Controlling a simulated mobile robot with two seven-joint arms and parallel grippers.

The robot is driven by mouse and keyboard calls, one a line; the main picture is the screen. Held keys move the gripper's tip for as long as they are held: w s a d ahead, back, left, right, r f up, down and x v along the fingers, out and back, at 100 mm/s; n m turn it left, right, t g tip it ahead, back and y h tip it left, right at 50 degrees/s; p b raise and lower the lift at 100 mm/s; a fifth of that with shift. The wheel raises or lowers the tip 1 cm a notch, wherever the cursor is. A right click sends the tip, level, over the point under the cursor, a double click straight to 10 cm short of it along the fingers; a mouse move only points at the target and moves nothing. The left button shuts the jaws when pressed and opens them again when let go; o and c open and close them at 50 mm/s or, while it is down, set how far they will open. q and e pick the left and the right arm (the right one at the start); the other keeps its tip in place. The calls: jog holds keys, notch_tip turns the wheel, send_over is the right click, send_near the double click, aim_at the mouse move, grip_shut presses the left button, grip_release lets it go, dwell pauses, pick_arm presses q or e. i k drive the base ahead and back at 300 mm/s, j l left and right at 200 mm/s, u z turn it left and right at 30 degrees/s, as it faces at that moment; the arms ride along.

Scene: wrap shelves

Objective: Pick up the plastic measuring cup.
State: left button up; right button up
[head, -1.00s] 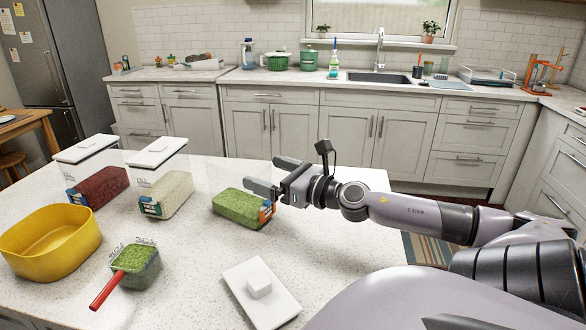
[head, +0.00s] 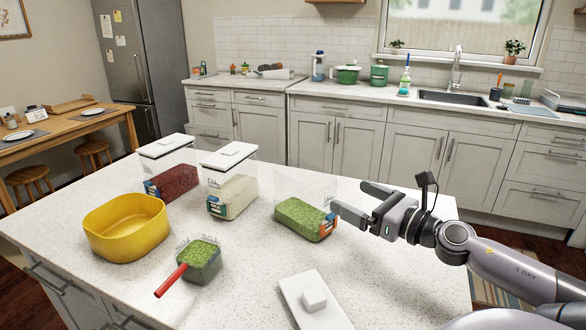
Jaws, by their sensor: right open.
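The measuring cup (head: 203,262) is a small clear cup filled with green grains. It stands on the near part of the pale speckled counter (head: 235,300). Its red handle (head: 171,281) points toward the front left. My right gripper (head: 348,197) is open and empty. It is above the counter by the right end of the green-filled container (head: 300,217), well to the right of and farther back than the cup. My left gripper is not in view.
A yellow bowl (head: 126,230) stands left of the cup. Behind are lidded clear containers with dark red (head: 172,182) and pale (head: 232,197) contents. A white lid (head: 315,302) lies at the front right. The counter between cup and lid is clear.

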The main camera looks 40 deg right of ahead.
aim_at(199, 258)
jog(key=k+l, duration=0.1)
jog(key=k, duration=0.9)
